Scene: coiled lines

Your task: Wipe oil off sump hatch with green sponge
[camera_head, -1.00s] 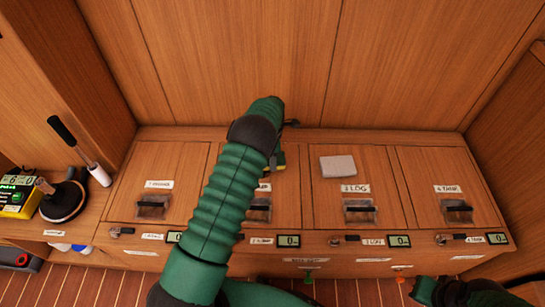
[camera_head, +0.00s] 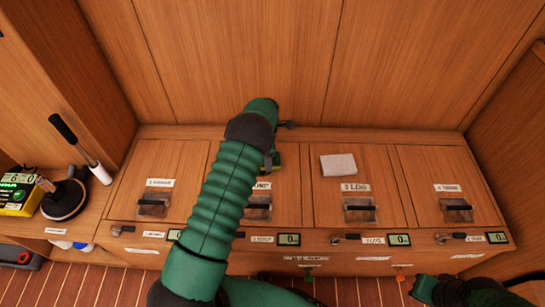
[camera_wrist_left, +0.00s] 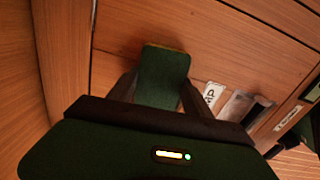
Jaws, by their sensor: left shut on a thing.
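My left gripper (camera_wrist_left: 160,95) is shut on the green sponge (camera_wrist_left: 163,72), which has a thin yellow edge at its far end. In the head view my left arm covers most of the second hatch from the left (camera_head: 288,188), and a bit of the sponge (camera_head: 276,158) shows beside the wrist. The sponge is over the back of this hatch; I cannot tell whether it touches the wood. The hatch's label is partly hidden, and I see no clear oil. My right gripper (camera_head: 424,290) is low at the right, its jaws unclear.
A grey-white pad (camera_head: 338,165) lies on the third hatch, marked LOG (camera_head: 355,187). A plunger-like tool (camera_head: 65,198) and a yellow box (camera_head: 17,193) stand on the left shelf. The first hatch (camera_head: 165,165) and fourth hatch (camera_head: 440,170) are clear. A wooden wall rises behind.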

